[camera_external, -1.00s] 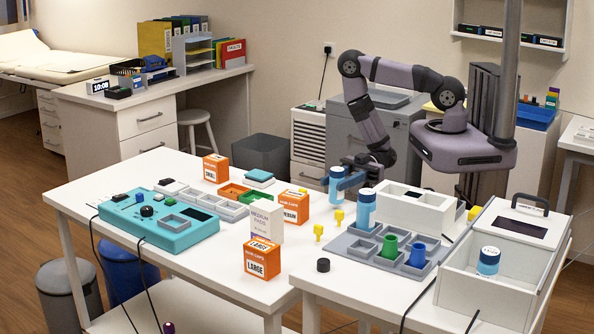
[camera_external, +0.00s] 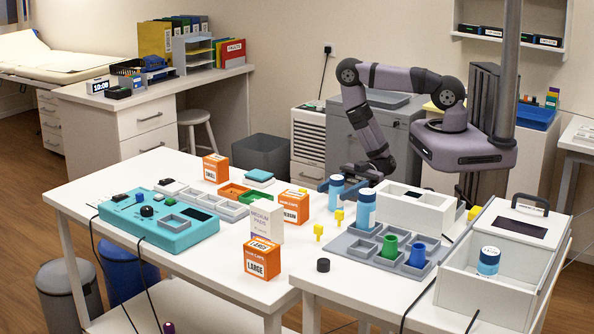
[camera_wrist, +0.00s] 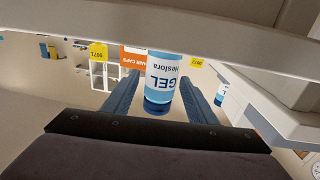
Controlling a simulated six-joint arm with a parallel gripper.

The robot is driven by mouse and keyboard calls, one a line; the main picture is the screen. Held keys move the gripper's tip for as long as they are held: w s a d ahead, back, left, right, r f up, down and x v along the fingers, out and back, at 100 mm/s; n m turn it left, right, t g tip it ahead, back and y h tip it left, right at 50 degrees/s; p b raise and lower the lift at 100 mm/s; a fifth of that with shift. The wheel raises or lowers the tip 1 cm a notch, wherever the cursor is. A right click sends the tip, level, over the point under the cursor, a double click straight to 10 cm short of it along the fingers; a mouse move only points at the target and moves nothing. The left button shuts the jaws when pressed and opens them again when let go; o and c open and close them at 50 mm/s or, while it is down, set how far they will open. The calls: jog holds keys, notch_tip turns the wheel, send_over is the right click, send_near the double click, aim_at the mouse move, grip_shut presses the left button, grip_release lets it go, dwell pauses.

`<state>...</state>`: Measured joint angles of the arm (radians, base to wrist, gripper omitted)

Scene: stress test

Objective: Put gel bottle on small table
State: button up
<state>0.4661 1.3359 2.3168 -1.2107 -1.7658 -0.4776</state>
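A blue gel bottle (camera_external: 337,190) with a pale label stands or hangs upright at the back edge of the white tables, left of the grey tray (camera_external: 351,247). In the wrist view the gel bottle (camera_wrist: 163,82), its GEL label upside down, shows between my two blue fingers. My gripper (camera_external: 331,187) reaches it from behind, and in the wrist view my gripper (camera_wrist: 159,80) is spread, with a visible gap on the left of the bottle. The bottle's base is partly hidden. A second similar bottle (camera_external: 366,209) stands in the grey tray.
A third bottle (camera_external: 488,261) is in the open white box (camera_external: 487,292). Green (camera_external: 390,246) and blue cups (camera_external: 417,255) sit in the tray. Yellow tags (camera_external: 318,231), orange boxes (camera_external: 262,261) and a teal device (camera_external: 160,218) are nearby. A white bin (camera_external: 417,201) stands right of the bottles.

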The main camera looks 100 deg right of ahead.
jog(key=shift+s+d, duration=0.1)
jog(key=shift+b+v, duration=1.1)
jog(key=shift+v, duration=0.95)
jog(key=shift+b+v, duration=0.45)
jog(key=shift+v, duration=1.05)
jog(key=shift+o, duration=0.5)
jog(key=shift+r, duration=0.1)
jog(key=r+n, duration=0.1)
jog(key=a+r+n+y, duration=0.1)
jog(key=a+r+y, duration=0.1)
jog(key=shift+w+a+r+n+g+b, duration=0.1)
jog(key=shift+w+n+g+b, duration=0.2)
jog(key=shift+n, duration=0.1)
jog(key=w+f+m, duration=0.1)
jog(key=w+f+m+h+b, duration=0.1)
jog(key=shift+a+f+h+b, duration=0.3)
jog(key=shift+a+f, duration=0.05)
jog(key=shift+f, duration=0.05)
jog(key=shift+w+f+m, duration=0.1)
jog(key=shift+w+m, duration=0.1)
jog(key=shift+m, duration=0.2)
jog(key=shift+x, duration=1.05)
